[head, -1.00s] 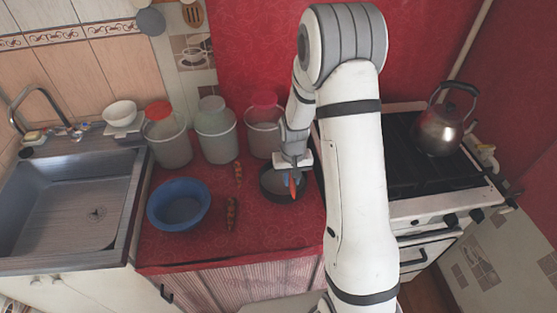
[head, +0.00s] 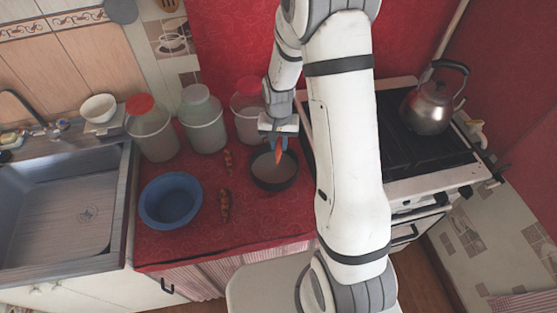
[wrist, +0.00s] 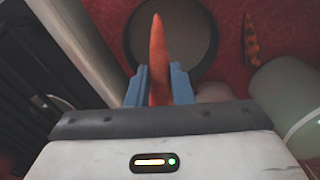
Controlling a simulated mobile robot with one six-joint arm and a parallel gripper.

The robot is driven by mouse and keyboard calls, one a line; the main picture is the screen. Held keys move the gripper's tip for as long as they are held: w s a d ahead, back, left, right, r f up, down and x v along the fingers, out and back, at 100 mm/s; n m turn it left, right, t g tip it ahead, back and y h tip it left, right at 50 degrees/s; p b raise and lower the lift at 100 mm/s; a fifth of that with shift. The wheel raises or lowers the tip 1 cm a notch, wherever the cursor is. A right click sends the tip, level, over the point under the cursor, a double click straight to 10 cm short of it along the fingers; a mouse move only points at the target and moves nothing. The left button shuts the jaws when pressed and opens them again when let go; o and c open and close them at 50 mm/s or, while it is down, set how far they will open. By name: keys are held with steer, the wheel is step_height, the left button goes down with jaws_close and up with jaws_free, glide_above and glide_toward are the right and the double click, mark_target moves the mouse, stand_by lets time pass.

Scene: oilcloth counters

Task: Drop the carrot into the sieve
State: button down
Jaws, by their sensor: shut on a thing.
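My gripper (head: 279,140) is shut on an orange carrot (head: 279,155), which points tip-down near the far part of a round, dark-rimmed vessel, apparently the sieve (head: 275,186). In the wrist view the carrot (wrist: 158,60) stands between the two blue fingers of my gripper (wrist: 158,85), its tip pointing away from them. Behind it is the dark ring of the sieve (wrist: 205,62) with a grey-brown inside. The carrot's tip overlaps the sieve's opening; its exact height above it is hard to tell. The sieve looks empty.
A blue bowl (head: 171,200) stands left of the sieve. Two mottled orange-brown items (head: 224,205) (head: 228,161) lie between them. Several lidded jars (head: 203,120) line the back. The stove (head: 405,150) with a kettle (head: 431,105) is at right, the sink (head: 65,205) at left.

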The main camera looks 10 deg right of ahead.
steer(key=shift+s+a+r+m, duration=0.1)
steer(key=shift+s+r+m, duration=0.1)
steer(key=shift+r, duration=0.2)
steer(key=shift+s+r+m, duration=0.1)
steer(key=shift+r+m, duration=0.1)
steer(key=shift+r, duration=0.15)
steer(key=shift+f, duration=0.1)
step_height(320, 180, down, 6)
steer(key=b, duration=0.3)
steer(key=shift+w, duration=0.1)
steer(key=c, duration=1.2)
jaws_free()
steer(key=shift+r+b, duration=0.85)
steer(key=shift+r, duration=3.15)
